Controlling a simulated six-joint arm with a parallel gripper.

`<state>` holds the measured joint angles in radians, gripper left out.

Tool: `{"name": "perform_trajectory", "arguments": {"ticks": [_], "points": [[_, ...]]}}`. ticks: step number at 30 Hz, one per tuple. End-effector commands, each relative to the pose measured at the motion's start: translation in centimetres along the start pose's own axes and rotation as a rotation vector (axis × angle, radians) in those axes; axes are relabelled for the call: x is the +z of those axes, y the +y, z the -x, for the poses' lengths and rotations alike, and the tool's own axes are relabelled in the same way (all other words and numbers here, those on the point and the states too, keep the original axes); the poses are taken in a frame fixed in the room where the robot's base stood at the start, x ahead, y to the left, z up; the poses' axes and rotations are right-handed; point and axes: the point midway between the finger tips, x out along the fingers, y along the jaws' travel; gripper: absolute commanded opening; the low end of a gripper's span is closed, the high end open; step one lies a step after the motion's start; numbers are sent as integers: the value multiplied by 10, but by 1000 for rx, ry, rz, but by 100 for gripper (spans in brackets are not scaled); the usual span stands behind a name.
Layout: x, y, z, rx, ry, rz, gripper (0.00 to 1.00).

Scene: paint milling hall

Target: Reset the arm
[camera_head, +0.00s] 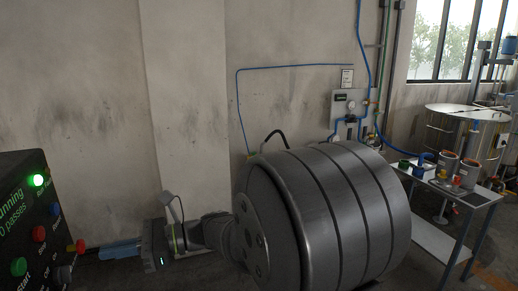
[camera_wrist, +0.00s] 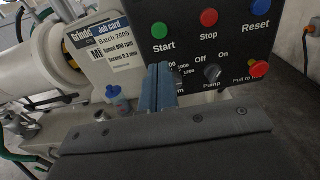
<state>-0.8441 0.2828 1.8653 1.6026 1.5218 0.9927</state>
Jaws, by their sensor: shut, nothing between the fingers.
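My gripper (camera_wrist: 162,72) is shut and empty, its two blue fingers side by side. It points at the dark control panel (camera_wrist: 215,50); the gap to the panel is hard to judge. In the wrist view the panel carries a green Start button (camera_wrist: 159,30), a red Stop button (camera_wrist: 209,17), a blue Reset button (camera_wrist: 262,13) and a Pump knob (camera_wrist: 212,73) between Off and On. The gripper also shows low left in the head view (camera_head: 108,251), right of the panel (camera_head: 35,225), where a green lamp (camera_head: 38,180) is lit beside the word "running".
A job card (camera_wrist: 118,45) and a white machine body (camera_wrist: 75,95) stand left of the panel. A red pull-to-reset knob (camera_wrist: 259,68) sits low right on it. A side table (camera_head: 470,196) with paint pots stands at right by a metal vat (camera_head: 450,130). My arm fills the middle.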

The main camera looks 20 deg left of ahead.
Motion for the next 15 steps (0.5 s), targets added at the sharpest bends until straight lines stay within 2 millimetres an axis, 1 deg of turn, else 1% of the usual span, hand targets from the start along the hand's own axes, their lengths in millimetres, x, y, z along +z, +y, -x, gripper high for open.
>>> {"name": "perform_trajectory", "arguments": {"ticks": [1,3,15], "points": [[-1,-1,6,-3,0,4,0],[-7,-4,-7,3,-3,50,0],[-39,-18,-56,-2,-4,297,0]]}}
